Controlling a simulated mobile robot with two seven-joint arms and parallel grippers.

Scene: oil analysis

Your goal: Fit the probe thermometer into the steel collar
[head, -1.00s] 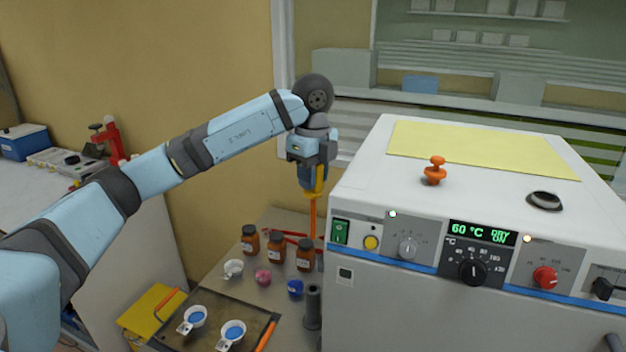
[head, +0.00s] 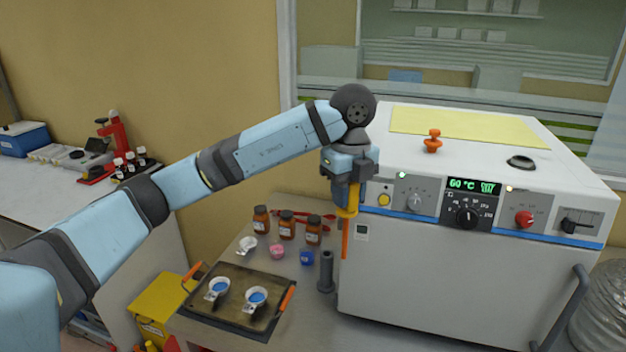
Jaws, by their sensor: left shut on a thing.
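The probe thermometer (head: 345,238) has a yellow head and a thin orange stem. It hangs upright, stem down, in front of the left front corner of the white oven. My left gripper (head: 347,190) is shut on its head, and the fingers hide part of it. A low round ring with a dark centre, which looks like the steel collar (head: 521,162), sits on the right part of the oven top. The gripper and thermometer are left of this collar, apart from it and lower. My right gripper is not in view.
An orange knobbed piece (head: 432,142) stands on the oven top (head: 470,150), left of the collar, near a yellow sheet (head: 462,124). Below are brown bottles (head: 287,226), a dark upright cylinder (head: 326,272) and a tray (head: 225,318) with two cups.

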